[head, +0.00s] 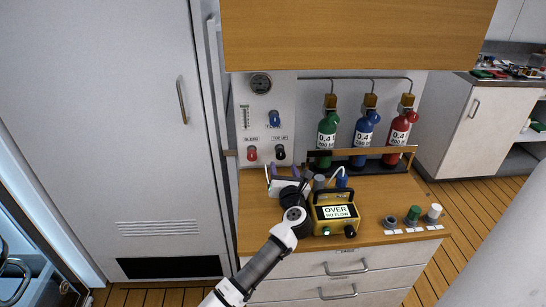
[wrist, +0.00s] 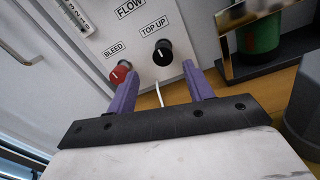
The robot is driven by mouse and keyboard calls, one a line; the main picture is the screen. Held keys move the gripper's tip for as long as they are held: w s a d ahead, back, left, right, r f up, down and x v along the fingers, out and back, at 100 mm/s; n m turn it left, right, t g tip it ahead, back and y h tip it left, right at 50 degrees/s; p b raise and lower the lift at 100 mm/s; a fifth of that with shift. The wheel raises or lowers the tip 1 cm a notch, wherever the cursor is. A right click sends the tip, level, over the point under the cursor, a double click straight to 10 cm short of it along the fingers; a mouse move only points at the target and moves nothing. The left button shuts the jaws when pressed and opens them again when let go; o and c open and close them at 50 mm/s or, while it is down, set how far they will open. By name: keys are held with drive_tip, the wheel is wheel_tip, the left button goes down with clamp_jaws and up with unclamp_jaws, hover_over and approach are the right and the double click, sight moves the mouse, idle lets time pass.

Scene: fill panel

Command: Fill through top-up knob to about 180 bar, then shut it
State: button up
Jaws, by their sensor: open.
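The black top-up knob (wrist: 162,53) is on the white panel (head: 268,106), under its TOP UP label. It also shows in the head view (head: 280,152). The red bleed knob (wrist: 119,72) is to its left, and a blue knob (head: 274,118) is above. A round gauge (head: 261,83) is at the panel's top; its reading is too small to tell. My gripper (wrist: 160,88) is open, with purple fingers spread below the top-up knob and apart from it. No object shows between the fingers except a thin white line behind them.
Green (head: 327,132), blue (head: 365,132) and red (head: 398,132) cylinders stand behind a rail right of the panel. A yellow instrument (head: 334,212) reading OVER sits on the wooden counter (head: 385,195). Small caps stand at the counter's front right. A cabinet overhangs above.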

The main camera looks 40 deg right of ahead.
sight(281, 156)
drive_tip(key=shift+w+d+f, duration=0.15)
drive_tip(key=shift+d, duration=0.1)
drive_tip(key=shift+p+x, duration=0.75)
drive_tip(key=shift+x, duration=2.65)
drive_tip(key=shift+c, duration=0.2)
drive_tip(key=c, duration=0.9)
